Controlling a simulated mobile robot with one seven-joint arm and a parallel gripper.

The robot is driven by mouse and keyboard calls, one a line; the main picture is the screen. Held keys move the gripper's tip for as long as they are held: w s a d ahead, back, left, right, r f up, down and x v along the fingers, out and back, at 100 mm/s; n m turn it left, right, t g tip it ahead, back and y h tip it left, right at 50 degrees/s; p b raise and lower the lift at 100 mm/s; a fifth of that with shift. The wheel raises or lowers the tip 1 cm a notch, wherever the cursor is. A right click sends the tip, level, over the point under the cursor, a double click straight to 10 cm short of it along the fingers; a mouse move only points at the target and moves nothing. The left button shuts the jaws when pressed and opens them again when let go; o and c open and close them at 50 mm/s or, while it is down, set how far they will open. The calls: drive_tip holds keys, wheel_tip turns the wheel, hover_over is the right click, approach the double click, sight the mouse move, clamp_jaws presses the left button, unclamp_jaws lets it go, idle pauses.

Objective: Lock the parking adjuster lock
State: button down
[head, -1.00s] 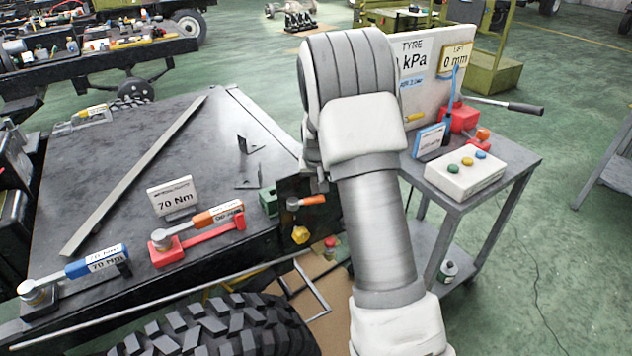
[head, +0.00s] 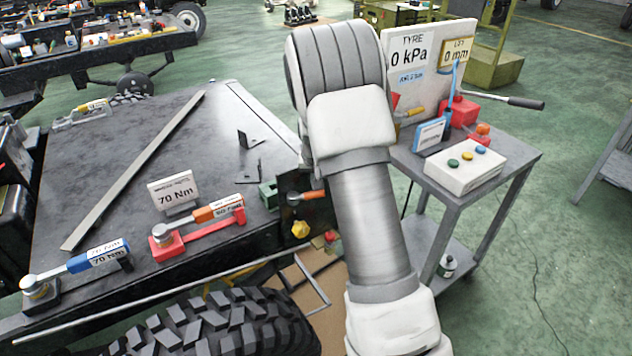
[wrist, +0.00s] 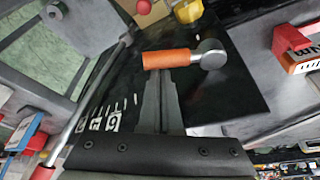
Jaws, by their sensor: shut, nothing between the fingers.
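A small lever with an orange handle and a round grey hub, which looks like the lock (head: 312,195), is on a black plate (head: 294,184) at the chassis side. In the head view the handle points right from its hub, close beside my arm. In the wrist view the orange handle (wrist: 168,59) runs left from its hub (wrist: 209,54). My gripper (wrist: 160,75) is shut and empty, its tips at the handle's lower edge in the picture. I cannot tell whether they touch it. My arm hides the gripper in the head view.
A yellow knob (head: 300,229) sits just below the lever. A tyre (head: 215,325) and a thin rod (head: 150,303) are in front of the chassis. Torque tools lie on the dark top (head: 130,190). A cart (head: 520,160) with a button box (head: 464,170) stands right.

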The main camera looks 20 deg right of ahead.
sight(309, 197)
drive_tip(key=shift+s+m, duration=0.15)
drive_tip(key=shift+m, duration=0.15)
drive_tip(key=shift+s+a+m+g+h+p, duration=0.15)
drive_tip(key=shift+s+a+m+h+p, duration=0.1)
drive_tip(key=shift+s+m+p, duration=0.35)
drive_tip(key=shift+s+a+m+g+h+p, duration=0.15)
drive_tip(key=shift+s+a+m+h+p, duration=0.1)
drive_tip(key=shift+m, duration=0.55)
drive_tip(key=m+p, duration=0.1)
drive_tip(key=m, duration=0.1)
drive_tip(key=s+a+m+g+p, duration=0.1)
drive_tip(key=m, duration=0.1)
drive_tip(key=s+a+m+h+p, duration=0.1)
drive_tip(key=m, duration=0.1)
drive_tip(key=shift+s+a+g, duration=0.1)
drive_tip(key=shift+s+g, duration=0.05)
drive_tip(key=shift+g, duration=0.25)
drive_tip(key=shift+s+a, duration=0.15)
drive_tip(key=shift+a, duration=0.15)
drive_tip(key=p+v, duration=0.2)
drive_tip(key=v, duration=1.5)
drive_tip(key=shift+a, duration=0.25)
drive_tip(key=shift+s+r, duration=0.15)
drive_tip(key=shift+s, duration=0.1)
